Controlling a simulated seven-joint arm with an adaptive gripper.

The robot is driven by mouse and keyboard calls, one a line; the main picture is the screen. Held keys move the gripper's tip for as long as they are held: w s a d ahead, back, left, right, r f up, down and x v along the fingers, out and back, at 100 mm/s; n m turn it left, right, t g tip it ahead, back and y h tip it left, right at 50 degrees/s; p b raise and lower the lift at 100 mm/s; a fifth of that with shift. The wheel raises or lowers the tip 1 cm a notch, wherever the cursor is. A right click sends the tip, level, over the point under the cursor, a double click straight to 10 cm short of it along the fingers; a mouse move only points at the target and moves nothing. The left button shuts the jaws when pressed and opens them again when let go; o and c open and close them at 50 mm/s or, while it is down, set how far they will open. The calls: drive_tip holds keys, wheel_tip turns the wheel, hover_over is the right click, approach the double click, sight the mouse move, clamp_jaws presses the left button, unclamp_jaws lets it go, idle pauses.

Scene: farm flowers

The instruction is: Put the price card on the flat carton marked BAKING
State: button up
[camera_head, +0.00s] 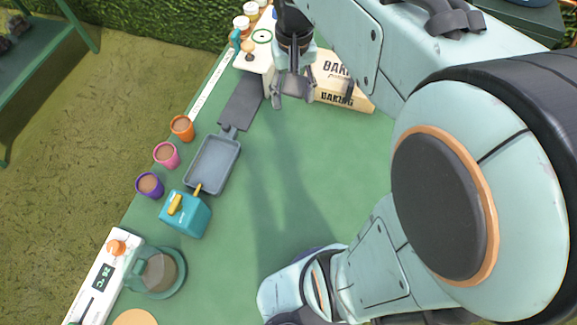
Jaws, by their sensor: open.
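The flat carton marked BAKING (343,101) lies at the top of the green table, tan with dark lettering on its top and front side. My gripper (292,98) is open and points down just left of the carton, overlapping its left end in this view. I see nothing between its fingers. I cannot make out a price card; it may be hidden behind my gripper or arm. My arm also covers part of the carton's upper right.
A grey tray (212,164), dark slab (241,102), teal box (185,215) and small pots (166,154) stand along the left side. A white panel (262,38) and jars (241,22) are at the top. The table's middle (300,180) is clear.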

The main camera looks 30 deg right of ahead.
drive_tip(key=s+a+f+n, duration=0.1)
drive_tip(key=s+a+f, duration=0.1)
drive_tip(key=s, duration=0.5)
drive_tip(key=s+a+f+n, duration=0.2)
drive_tip(key=s+a, duration=0.3)
drive_tip(key=s, duration=0.2)
drive_tip(key=shift+a+n+y, duration=0.25)
drive_tip(key=shift+n+y, duration=0.05)
drive_tip(key=shift+y, duration=0.1)
